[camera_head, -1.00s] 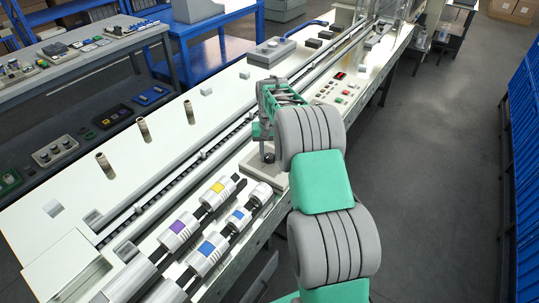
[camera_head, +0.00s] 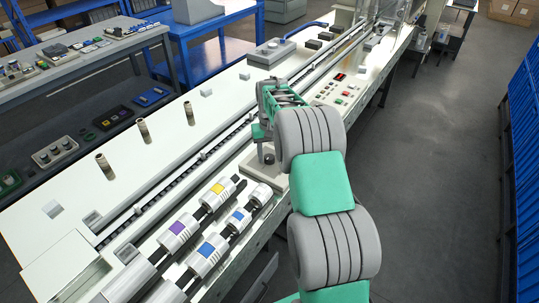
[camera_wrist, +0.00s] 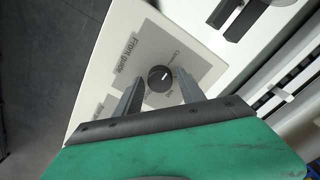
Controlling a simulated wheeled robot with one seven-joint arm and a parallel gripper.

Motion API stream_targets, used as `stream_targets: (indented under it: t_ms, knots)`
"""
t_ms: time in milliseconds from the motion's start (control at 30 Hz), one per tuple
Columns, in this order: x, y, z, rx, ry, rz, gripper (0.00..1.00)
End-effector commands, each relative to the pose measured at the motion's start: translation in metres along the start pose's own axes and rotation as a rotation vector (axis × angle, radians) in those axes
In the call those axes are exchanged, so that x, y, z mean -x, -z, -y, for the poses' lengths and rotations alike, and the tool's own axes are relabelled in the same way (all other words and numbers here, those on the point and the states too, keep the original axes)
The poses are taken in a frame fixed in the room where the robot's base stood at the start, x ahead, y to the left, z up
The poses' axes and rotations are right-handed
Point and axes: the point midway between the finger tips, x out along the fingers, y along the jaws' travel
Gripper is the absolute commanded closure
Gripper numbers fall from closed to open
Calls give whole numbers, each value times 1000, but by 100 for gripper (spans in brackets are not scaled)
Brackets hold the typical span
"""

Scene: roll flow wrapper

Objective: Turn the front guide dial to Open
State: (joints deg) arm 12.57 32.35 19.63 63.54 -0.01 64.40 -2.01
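The front guide dial (camera_wrist: 159,79) is a round black knob with a white pointer line. It sits on a grey label plate (camera_wrist: 150,45) marked "Front guide", on a pale panel. The small position words around it are partly hidden and hard to read. In the wrist view my gripper (camera_wrist: 160,74) is open, with one grey finger on each side of the dial. Gaps show between the fingers and the knob. In the head view my gripper (camera_head: 264,148) is over the grey base at the machine's near edge, and the dial is hidden.
Rollers with yellow, purple and blue bands (camera_head: 210,246) lie left of my gripper. A control panel with small buttons (camera_head: 338,90) is beyond it. A black lever or block (camera_wrist: 240,18) stands near the dial. The floor at right is clear.

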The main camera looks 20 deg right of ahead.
Motion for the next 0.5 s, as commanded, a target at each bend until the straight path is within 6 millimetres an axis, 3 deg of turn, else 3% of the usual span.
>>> stream_targets:
  t_ms: [333,500]
  knots:
    - [1,0,0,-1,0,1,45]
    - [24,1,0,-1,0,-4,45]
